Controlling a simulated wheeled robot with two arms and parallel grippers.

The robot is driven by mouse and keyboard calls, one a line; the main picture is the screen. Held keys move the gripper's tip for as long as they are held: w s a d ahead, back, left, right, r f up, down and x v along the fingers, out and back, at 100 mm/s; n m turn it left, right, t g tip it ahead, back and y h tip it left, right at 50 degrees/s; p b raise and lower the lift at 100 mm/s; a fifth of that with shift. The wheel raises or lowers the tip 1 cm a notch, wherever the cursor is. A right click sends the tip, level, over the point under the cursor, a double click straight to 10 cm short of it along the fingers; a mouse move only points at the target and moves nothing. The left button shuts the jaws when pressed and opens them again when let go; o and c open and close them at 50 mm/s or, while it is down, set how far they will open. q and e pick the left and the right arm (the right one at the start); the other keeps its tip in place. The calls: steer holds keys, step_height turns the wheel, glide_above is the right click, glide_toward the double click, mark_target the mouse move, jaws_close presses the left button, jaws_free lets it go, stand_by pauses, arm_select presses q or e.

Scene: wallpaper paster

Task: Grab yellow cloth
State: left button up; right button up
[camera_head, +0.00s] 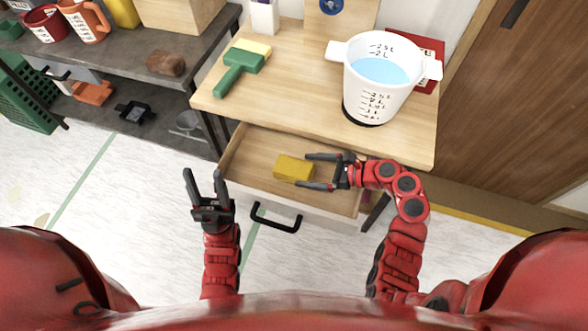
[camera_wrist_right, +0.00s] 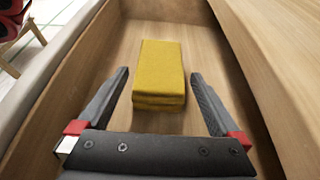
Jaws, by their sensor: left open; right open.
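The yellow cloth (camera_head: 294,168) is a folded block lying in the open drawer (camera_head: 255,160) of the wooden table. In the right wrist view the cloth (camera_wrist_right: 159,75) lies on the drawer floor ahead of my fingers, its near end about level with the fingertips. My right gripper (camera_head: 314,171) is open and reaches over the drawer from the right. In the wrist view its fingers (camera_wrist_right: 160,80) are apart, with the cloth lined up between them and a gap on each side. My left gripper (camera_head: 205,178) is open and empty, left of the drawer over the floor.
The wooden table (camera_head: 300,85) holds a white measuring bucket (camera_head: 380,95) with blue liquid and a green brush (camera_head: 238,70). The drawer's black handle (camera_head: 276,217) faces me. A dark shelf (camera_head: 130,60) with mugs stands at left. The drawer's walls stand close around my right gripper.

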mark_target(302, 169)
steer(key=x, duration=0.5)
steer(key=c, duration=1.1)
